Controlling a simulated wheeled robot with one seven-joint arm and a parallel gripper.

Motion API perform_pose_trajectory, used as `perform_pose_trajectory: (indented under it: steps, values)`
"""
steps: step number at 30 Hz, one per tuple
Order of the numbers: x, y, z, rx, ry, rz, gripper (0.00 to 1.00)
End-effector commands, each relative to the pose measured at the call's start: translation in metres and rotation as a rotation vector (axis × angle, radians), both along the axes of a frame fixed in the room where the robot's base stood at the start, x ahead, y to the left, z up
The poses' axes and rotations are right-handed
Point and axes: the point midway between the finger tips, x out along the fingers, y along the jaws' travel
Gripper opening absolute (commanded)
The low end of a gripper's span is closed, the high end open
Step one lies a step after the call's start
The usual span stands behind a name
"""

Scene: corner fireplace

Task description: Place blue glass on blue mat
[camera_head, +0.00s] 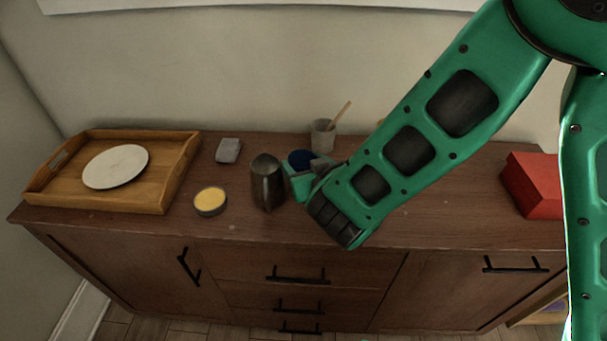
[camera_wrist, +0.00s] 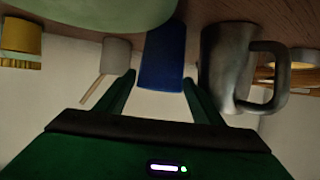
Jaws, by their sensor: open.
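The blue glass (camera_wrist: 162,55) stands in front of my gripper (camera_wrist: 158,82) in the wrist view, which is upside down. The open fingers point at it, one to each side of its rim end; I cannot tell whether they touch it. In the head view my gripper (camera_head: 305,178) is low over the sideboard, and a blue round shape, likely the glass (camera_head: 300,158), shows just behind it. I see no blue mat for certain; my arm hides part of the sideboard top.
A dark metal mug (camera_head: 266,183) stands close left of my gripper and beside the glass in the wrist view (camera_wrist: 225,65). A grey cup with a stick (camera_head: 322,135) is behind. A yellow-topped tin (camera_head: 210,201), wooden tray (camera_head: 165,188) and red box (camera_head: 535,187) stand around.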

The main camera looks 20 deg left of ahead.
Motion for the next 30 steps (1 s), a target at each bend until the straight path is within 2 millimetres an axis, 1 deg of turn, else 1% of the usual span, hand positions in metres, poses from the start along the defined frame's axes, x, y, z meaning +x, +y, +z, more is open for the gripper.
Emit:
perform_pose_trajectory:
  steps: [5, 12, 15, 24, 25, 26, 27, 29, 30]
  values:
    - [0.009, 0.005, -0.005, 0.0, 0.001, -0.002, 0.61]
    - [0.034, 0.023, -0.018, 0.0, 0.001, -0.004, 0.61]
    - [0.041, 0.028, -0.021, -0.002, 0.0, -0.003, 0.61]
    - [0.044, 0.031, -0.023, -0.001, 0.001, -0.001, 0.61]
    - [0.044, 0.031, -0.023, -0.001, 0.001, -0.001, 0.56]
    - [0.044, 0.031, -0.023, -0.001, 0.001, -0.001, 0.49]
    - [0.044, 0.031, -0.023, -0.001, 0.0, -0.002, 0.4]
    - [0.044, 0.031, -0.023, -0.001, 0.0, -0.002, 0.25]
    - [0.044, 0.031, -0.023, -0.001, 0.0, -0.002, 0.25]
